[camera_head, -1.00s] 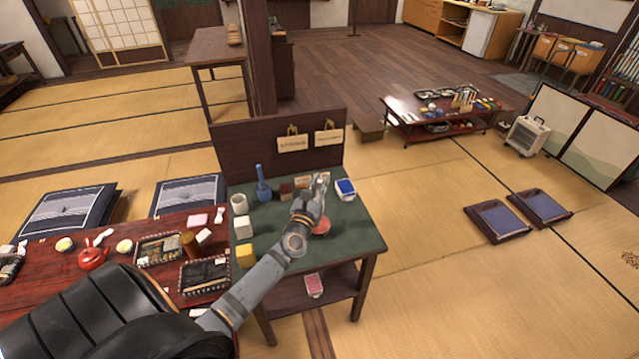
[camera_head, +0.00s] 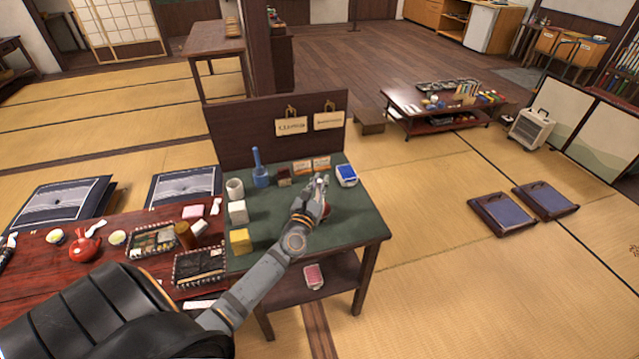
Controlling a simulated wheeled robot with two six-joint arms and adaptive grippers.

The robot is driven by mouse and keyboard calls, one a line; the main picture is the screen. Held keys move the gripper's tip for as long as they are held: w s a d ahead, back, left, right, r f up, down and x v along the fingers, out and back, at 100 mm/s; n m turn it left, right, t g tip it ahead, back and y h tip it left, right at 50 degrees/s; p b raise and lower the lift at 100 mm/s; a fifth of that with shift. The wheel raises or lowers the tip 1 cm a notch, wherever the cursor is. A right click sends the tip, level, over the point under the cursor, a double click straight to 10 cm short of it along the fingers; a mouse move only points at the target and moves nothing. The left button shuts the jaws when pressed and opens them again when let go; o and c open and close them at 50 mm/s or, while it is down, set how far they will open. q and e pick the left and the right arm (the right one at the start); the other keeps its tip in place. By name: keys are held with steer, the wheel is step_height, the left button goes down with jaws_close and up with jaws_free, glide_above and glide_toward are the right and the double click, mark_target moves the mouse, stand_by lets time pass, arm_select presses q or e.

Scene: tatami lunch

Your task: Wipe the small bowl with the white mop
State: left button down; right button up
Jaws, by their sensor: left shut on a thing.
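My left gripper (camera_head: 319,184) is over the right part of the green-topped table (camera_head: 345,230). It is shut on a small pale thing that is mostly hidden by the fingers; I cannot tell for sure that it is the white mop. A small red round thing (camera_head: 326,210), which looks like the small bowl, shows only in part beside my left wrist, and the arm hides the rest. I cannot tell whether the held thing touches it. My right gripper is not in view.
On the green table are a blue long-handled tool (camera_head: 261,170), a grey-white cup (camera_head: 235,188), a white block (camera_head: 238,211), a yellow block (camera_head: 241,241) and a blue-topped box (camera_head: 346,175). A dark upright panel (camera_head: 255,135) stands behind. The table's front right is clear.

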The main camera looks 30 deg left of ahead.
arm_select(q)
steer(key=shift+f+b, duration=0.65)
steer(key=shift+b, duration=0.05)
stand_by(0.8)
steer(key=n+y+p, duration=0.1)
steer(key=n+g+y+p, duration=0.1)
steer(key=y, duration=0.1)
steer(key=shift+w+r, duration=0.1)
steer(key=shift+r, duration=0.2)
steer(key=n+g+y+b, duration=0.1)
steer(key=n+y, duration=0.1)
steer(key=f+n+g+y+b, duration=0.1)
steer(key=g+y, duration=0.1)
steer(key=y, duration=0.1)
steer(key=shift+d+f+n+g, duration=0.1)
steer(key=shift+n+g, duration=0.2)
steer(key=shift+n, duration=0.1)
steer(key=shift+w+n+g+y+b, duration=0.1)
steer(key=shift+n+g+y+b, duration=0.3)
steer(key=shift+g+y, duration=0.1)
steer(key=shift+a+r, duration=0.2)
steer(key=shift+g, duration=0.3)
